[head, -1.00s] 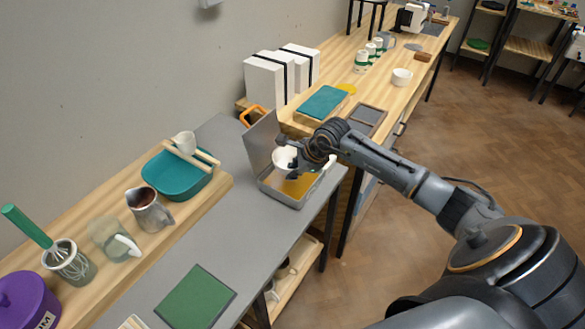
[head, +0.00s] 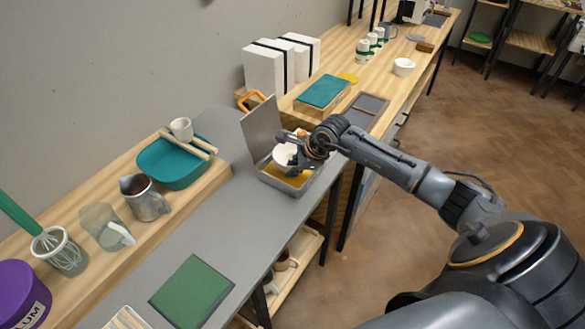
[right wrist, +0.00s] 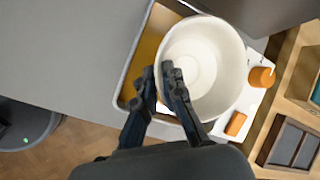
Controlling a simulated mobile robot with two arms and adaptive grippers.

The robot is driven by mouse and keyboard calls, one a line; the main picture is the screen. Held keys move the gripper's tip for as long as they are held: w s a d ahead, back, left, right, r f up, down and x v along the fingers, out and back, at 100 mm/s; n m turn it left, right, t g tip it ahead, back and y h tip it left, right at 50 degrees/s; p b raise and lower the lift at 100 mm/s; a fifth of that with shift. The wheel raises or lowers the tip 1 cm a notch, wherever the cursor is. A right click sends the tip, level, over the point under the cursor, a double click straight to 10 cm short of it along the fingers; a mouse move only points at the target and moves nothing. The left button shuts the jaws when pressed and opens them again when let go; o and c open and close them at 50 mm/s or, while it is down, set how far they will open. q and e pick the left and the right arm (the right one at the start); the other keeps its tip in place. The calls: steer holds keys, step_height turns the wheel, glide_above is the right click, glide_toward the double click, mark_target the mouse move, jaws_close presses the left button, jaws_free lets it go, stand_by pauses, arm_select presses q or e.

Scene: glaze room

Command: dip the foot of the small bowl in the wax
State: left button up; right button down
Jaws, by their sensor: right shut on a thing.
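The small white bowl (head: 283,156) is in my right gripper (head: 296,152), over the open metal pan (head: 298,192) of yellow wax (head: 298,181). The right wrist view looks down into the empty bowl (right wrist: 210,60). There one finger of the gripper (right wrist: 158,76) is inside the rim and the other outside, pinching the wall. Yellow wax (right wrist: 148,48) shows beside the bowl. The foot is hidden, so I cannot tell whether it touches the wax. My left gripper is not in view.
The pan's raised lid (head: 262,125) stands behind the bowl. A teal basin (head: 168,172), a metal pitcher (head: 147,200) and a green mat (head: 192,291) are to the left. Another white bowl (head: 404,66) stands on the far bench.

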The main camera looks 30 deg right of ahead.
steer(key=shift+f+b, duration=0.85)
steer(key=shift+f, duration=0.1)
stand_by(0.4)
steer(key=shift+s+f, duration=0.15)
stand_by(0.9)
steer(key=shift+r+p, duration=0.6)
steer(key=shift+r, duration=1.05)
steer(key=shift+r+p, duration=1.75)
steer(key=shift+r, duration=1.8)
